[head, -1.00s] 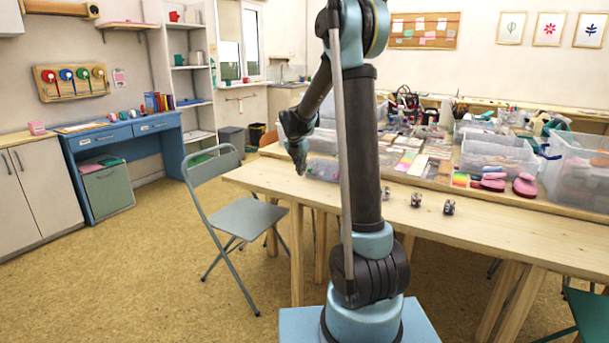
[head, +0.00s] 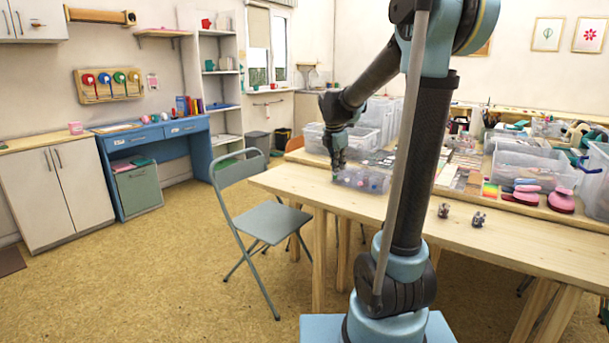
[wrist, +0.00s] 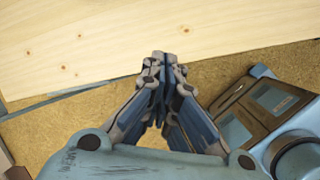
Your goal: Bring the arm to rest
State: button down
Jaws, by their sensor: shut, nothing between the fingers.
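My gripper (head: 337,163) hangs from my arm above the left part of the wooden table (head: 290,183) in the head view, pointing down. In the wrist view, the fingertips of my gripper (wrist: 165,58) are together with nothing between them. Below them are the pale table top (wrist: 80,40) and, past its edge, the tan floor. My arm stands upright in front of the table, bent over at the top. Part of the table is hidden behind my arm.
A clear box of stamps or inkpads (head: 362,180) stands near the gripper. Small metallic items (head: 478,219) and pink-topped pads (head: 560,200) are farther right. A folding chair (head: 262,222) stands left of the table. The floor at the left is open.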

jog(key=s+d+f+m, duration=0.1)
jog(key=s+d+m, duration=0.1)
jog(key=s+m, duration=0.5)
jog(key=s+d+f+m, duration=0.2)
jog(key=s+d+m, duration=0.15)
jog(key=s, duration=0.75)
jog(key=s+f+m+y, duration=0.1)
jog(key=s+f+m, duration=0.4)
jog(key=s, duration=0.3)
jog(key=s+f+m+g, duration=0.1)
jog(key=s+f+m, duration=0.4)
jog(key=s+m, duration=0.3)
jog(key=shift+s+d+y, duration=0.15)
jog(key=shift+s+y, duration=0.2)
jog(key=shift+y, duration=0.05)
